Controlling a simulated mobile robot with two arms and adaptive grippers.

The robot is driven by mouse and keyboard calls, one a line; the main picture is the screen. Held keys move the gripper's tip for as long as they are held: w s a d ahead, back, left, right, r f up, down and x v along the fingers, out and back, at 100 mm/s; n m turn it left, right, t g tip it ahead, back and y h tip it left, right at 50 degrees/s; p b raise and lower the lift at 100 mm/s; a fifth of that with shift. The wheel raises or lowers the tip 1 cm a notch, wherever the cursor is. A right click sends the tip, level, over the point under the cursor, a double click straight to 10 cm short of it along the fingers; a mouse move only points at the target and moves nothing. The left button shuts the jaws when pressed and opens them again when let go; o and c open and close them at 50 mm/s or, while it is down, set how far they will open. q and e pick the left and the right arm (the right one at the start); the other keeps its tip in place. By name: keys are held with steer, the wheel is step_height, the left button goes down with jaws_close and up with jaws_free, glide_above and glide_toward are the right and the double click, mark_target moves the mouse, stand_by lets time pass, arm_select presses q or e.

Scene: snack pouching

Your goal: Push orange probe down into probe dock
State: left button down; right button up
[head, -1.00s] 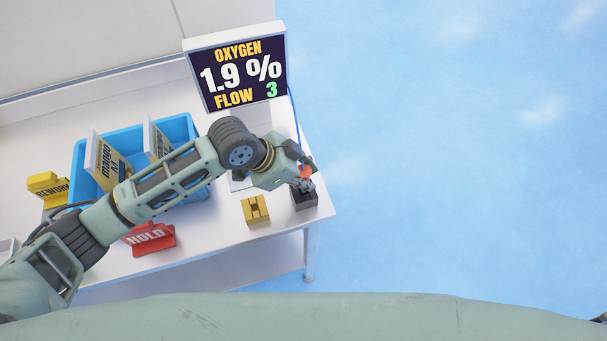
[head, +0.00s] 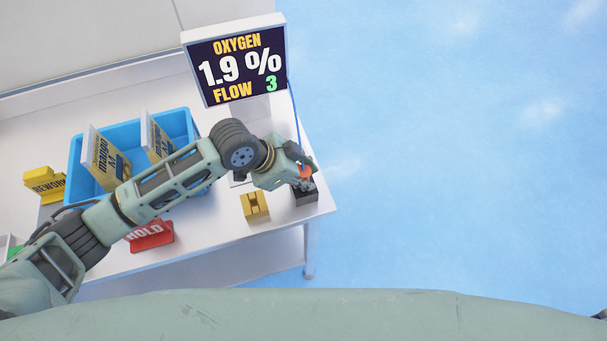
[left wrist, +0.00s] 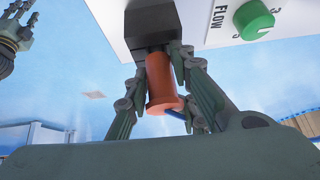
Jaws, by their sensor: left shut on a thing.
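The orange probe (head: 305,172) is at the right end of the table, over the black probe dock (head: 305,198). In the left wrist view the probe (left wrist: 160,85) is an orange cylinder whose far end meets the black dock (left wrist: 150,26). A blue cable runs from the probe. My right gripper (left wrist: 18,32) shows partly at the upper left of the left wrist view; its jaw opening is unclear.
The oxygen monitor (head: 238,67) reads 1.9 % and flow 3. A yellow block (head: 255,207) stands left of the dock. A blue bin (head: 135,133) with pouches, a red HOLD sign (head: 150,235) and a yellow REWORK sign (head: 44,184) are farther left.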

arm_select(q)
steer(key=c, duration=1.3)
jaws_free()
steer(key=shift+a+r, duration=0.1)
steer(key=v, duration=1.1)
steer(key=shift+s+r, duration=0.15)
steer(key=shift+r, duration=0.2)
steer(key=shift+a+f, duration=0.1)
steer(key=shift+a, duration=0.05)
